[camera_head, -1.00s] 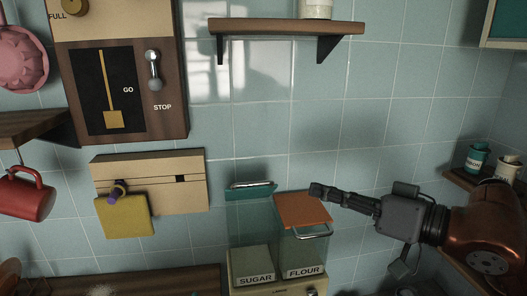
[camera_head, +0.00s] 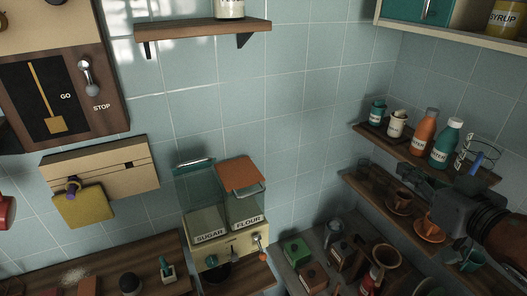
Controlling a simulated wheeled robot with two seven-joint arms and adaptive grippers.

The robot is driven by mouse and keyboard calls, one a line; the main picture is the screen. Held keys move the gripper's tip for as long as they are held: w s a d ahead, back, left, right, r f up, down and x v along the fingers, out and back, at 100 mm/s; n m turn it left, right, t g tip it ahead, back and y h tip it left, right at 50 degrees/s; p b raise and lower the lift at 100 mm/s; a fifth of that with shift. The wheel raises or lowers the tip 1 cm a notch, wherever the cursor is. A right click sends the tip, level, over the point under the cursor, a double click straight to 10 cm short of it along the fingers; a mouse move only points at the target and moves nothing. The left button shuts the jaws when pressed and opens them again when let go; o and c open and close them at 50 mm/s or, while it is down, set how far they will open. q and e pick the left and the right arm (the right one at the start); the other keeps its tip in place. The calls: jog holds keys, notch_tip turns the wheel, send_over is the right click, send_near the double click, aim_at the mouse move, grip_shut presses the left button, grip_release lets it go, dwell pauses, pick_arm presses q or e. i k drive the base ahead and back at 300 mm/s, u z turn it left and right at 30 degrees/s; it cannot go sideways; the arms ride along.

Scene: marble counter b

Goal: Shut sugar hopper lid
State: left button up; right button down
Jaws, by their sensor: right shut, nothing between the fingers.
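The sugar hopper (camera_head: 206,213) is a clear bin with a label reading SUGAR, on the left of a cream two-bin unit. Its teal lid (camera_head: 193,167) stands raised at the back, with its metal handle along the top edge. The flour hopper (camera_head: 245,208) is beside it on the right. Its orange lid (camera_head: 238,173) lies over its top, handle at the front. My right gripper (camera_head: 403,171) is shut and empty, far right of the hoppers, in front of the right-hand shelves. My left gripper is not in view.
A shelf (camera_head: 204,30) hangs above the hoppers. A cream wall box with a yellow flap (camera_head: 85,205) is left of them. Bottles, including an orange one (camera_head: 424,133), and cups (camera_head: 402,198) crowd the right shelves near my arm. Small boxes (camera_head: 297,250) stand on the counter below.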

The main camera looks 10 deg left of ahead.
aim_at(194, 166)
jog(key=z, duration=1.1)
jog(key=k, duration=1.35)
jog(key=u, duration=1.6)
jog(key=i, duration=1)
